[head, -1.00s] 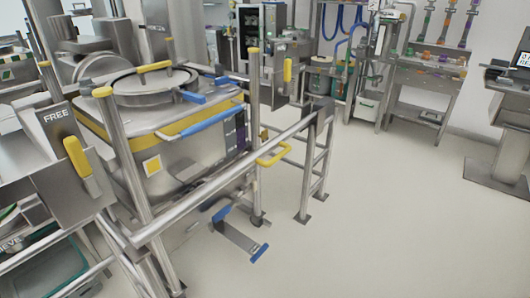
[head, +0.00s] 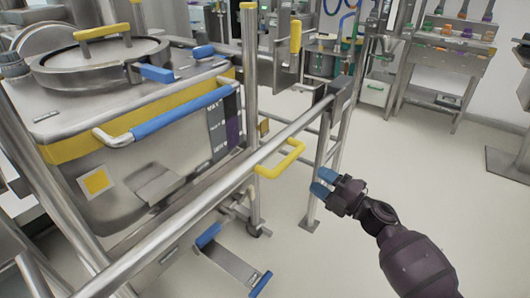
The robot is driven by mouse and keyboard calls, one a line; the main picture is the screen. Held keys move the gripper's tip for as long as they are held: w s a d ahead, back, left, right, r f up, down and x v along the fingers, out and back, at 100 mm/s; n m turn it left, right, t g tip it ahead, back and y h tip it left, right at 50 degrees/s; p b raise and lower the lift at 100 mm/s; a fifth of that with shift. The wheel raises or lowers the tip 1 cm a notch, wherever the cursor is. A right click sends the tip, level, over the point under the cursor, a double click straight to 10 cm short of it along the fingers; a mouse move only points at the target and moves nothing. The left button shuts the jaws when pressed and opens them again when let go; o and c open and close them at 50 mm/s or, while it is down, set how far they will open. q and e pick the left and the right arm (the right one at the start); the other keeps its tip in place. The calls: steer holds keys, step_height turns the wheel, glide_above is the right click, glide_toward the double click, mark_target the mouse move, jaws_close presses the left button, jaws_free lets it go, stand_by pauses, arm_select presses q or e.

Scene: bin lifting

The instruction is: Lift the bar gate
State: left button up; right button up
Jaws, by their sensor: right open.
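The bar gate (head: 215,185) is a long metal bar running slantwise from the lower left to a bracket on a post at the upper right. A yellow handle (head: 284,163) sticks out from its side, right of the middle. My right gripper (head: 322,184), dark with blue fingertips, is open and empty. It shows just right of and a little below the yellow handle, apart from it in the picture. My left gripper is out of view.
Behind the bar stands a steel bin (head: 100,160) with a yellow band, a round lid and a blue-gripped handle (head: 185,109). A blue-ended pedal (head: 230,262) is low in front.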

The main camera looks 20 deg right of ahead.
steer(key=b+x, duration=0.1)
steer(key=x, duration=1.1)
steer(key=shift+a+n+y, duration=0.15)
steer(key=shift+n+y, duration=0.15)
steer(key=shift+n, duration=0.1)
steer(key=shift+w, duration=0.1)
jaws_close()
